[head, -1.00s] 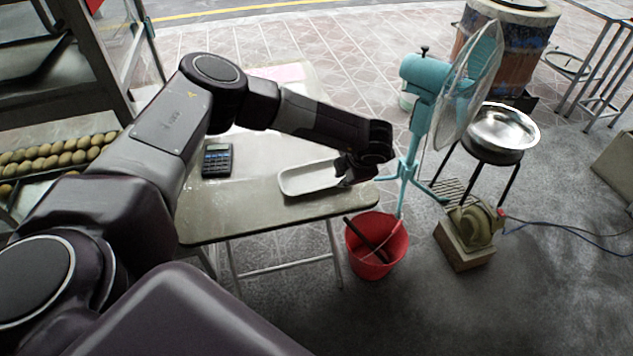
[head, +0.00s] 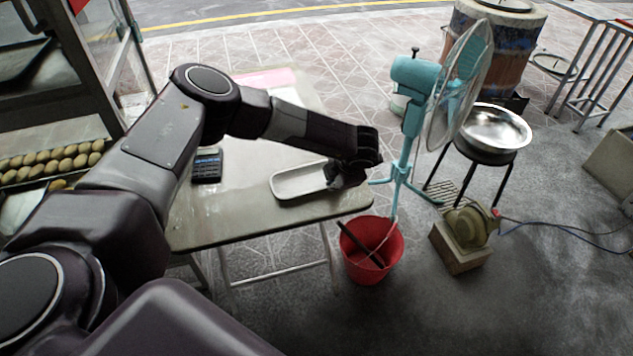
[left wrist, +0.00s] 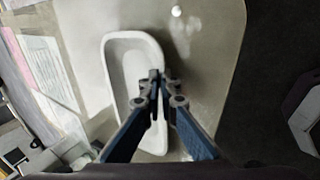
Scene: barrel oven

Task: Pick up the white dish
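The white dish (head: 298,181) is a shallow oblong tray near the right front part of the table (head: 230,226). In the left wrist view, the dish (left wrist: 119,80) lies lengthwise under the fingers. My left gripper (head: 335,177) reaches over the dish's right end. In the left wrist view, the left gripper's fingertips (left wrist: 163,86) are close together at the dish's right-hand rim, with the rim seemingly between them. The fingers hide part of that rim. I cannot tell any gap between dish and table. My right gripper is not in view.
A black calculator (head: 207,166) lies left of the dish. A red bucket (head: 360,267) stands on the floor by the table's right edge. A teal fan (head: 412,110) stands just beyond it, close to my gripper. A metal bowl (head: 495,128) sits on a stand further right.

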